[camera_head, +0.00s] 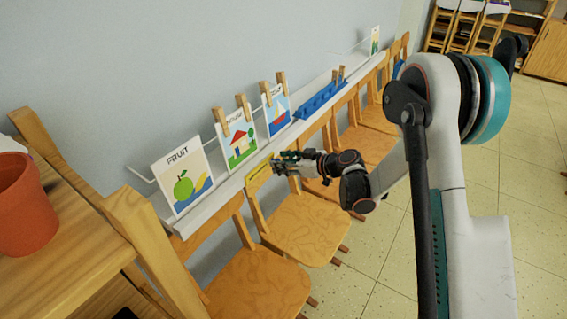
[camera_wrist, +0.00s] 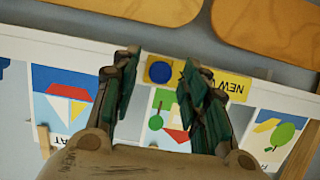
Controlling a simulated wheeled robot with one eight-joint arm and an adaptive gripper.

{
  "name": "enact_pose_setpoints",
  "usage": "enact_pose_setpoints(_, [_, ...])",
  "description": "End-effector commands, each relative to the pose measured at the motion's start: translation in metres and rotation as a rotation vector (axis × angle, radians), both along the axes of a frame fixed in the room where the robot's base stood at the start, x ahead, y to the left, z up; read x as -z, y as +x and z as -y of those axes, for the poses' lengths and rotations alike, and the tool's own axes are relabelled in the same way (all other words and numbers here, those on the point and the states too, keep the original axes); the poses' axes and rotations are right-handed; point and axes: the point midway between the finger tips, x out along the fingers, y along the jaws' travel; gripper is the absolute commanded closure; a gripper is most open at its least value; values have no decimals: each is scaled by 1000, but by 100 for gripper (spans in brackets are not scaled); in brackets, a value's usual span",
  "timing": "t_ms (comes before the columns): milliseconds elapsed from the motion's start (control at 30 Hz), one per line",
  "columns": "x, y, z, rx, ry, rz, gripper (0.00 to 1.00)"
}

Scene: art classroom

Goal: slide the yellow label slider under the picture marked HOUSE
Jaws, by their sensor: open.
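The yellow label slider (camera_head: 259,171) sits on the front of the white rail, below the house picture (camera_head: 238,143). In the wrist view, which is upside down, the slider (camera_wrist: 237,88) shows a blue dot (camera_wrist: 160,72) and the letters "NEW". It spans the house picture (camera_wrist: 160,131) and the gap towards FRUIT. My gripper (camera_head: 279,163) is at the slider's right end in the head view. In the wrist view my gripper (camera_wrist: 157,90) is open, with the blue-dot end showing between the fingers. One finger hides part of the slider; contact is unclear.
The FRUIT picture (camera_head: 183,178) stands left of the house and the boat picture (camera_head: 276,108) right of it, on the white rail (camera_head: 215,200). Wooden pegs (camera_head: 243,105) hold cards. A blue strip (camera_head: 320,100) lies further right. Chairs (camera_head: 305,225) stand close below the rail.

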Motion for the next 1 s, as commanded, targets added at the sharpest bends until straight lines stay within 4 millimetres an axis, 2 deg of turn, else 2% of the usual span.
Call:
enact_pose_setpoints(233, [-7,-9,15,2,0,0,59])
enact_pose_setpoints(500, [-28,-37,58,4,0,1,59])
enact_pose_setpoints(700, [-40,-54,82,1,0,0,59])
enact_pose_setpoints(1000, [-46,-62,92,0,0,0,59])
